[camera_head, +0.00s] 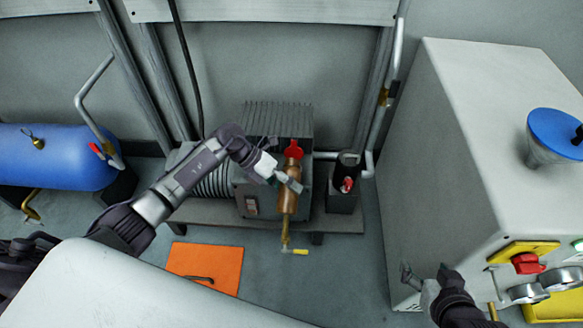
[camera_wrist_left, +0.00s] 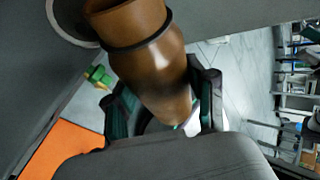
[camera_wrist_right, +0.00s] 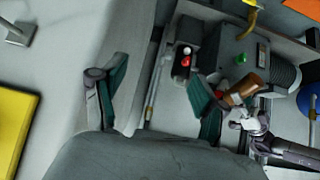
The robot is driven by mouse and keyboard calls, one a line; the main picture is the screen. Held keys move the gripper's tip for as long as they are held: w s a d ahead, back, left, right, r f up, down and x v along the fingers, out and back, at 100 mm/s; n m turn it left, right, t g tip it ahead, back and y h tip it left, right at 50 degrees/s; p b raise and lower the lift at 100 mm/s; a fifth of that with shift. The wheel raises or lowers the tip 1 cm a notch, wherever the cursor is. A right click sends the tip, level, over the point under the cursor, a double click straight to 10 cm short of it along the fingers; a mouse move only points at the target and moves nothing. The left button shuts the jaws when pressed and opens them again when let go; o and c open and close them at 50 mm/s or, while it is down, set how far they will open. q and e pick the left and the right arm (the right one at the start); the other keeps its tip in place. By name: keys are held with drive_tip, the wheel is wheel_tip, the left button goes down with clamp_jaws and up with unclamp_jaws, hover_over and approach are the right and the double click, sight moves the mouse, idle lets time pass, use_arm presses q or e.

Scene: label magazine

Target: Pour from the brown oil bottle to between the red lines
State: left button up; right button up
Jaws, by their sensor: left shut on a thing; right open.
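The brown oil bottle (camera_head: 288,196) is held in front of the grey finned machine (camera_head: 279,120). My left gripper (camera_head: 285,180) is shut on it. In the left wrist view, the bottle (camera_wrist_left: 148,65) sits between both fingers. A red piece (camera_head: 293,150) shows right at the bottle's far end; I cannot tell whether it belongs to the bottle or the machine. The bottle also shows, tilted, in the right wrist view (camera_wrist_right: 243,88). I cannot make out the red lines or any oil flow. My right gripper (camera_head: 425,275) is open and empty beside the white cabinet.
The white cabinet (camera_head: 440,150) with a blue-topped funnel (camera_head: 553,130) fills the right side. A dark container (camera_head: 343,200) with a red part stands right of the machine. An orange mat (camera_head: 205,262) lies on the floor. A blue tank (camera_head: 55,155) is at left.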

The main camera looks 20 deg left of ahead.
use_arm(q)
drive_tip(key=shift+r+n+g, duration=0.4)
drive_tip(key=shift+r+g, duration=0.1)
drive_tip(key=shift+r, duration=0.1)
use_arm(e)
drive_tip(key=shift+s+d+f+g, duration=0.2)
drive_tip(key=shift+s+f+g, duration=0.15)
drive_tip(key=shift+s, duration=0.15)
drive_tip(key=shift+s+d+f+g, duration=0.2)
drive_tip(key=shift+s+f+g, duration=0.1)
drive_tip(key=shift+s, duration=0.2)
use_arm(q)
drive_tip(key=shift+r, duration=0.15)
use_arm(e)
drive_tip(key=shift+w+r, duration=0.1)
idle(0.8)
idle(0.3)
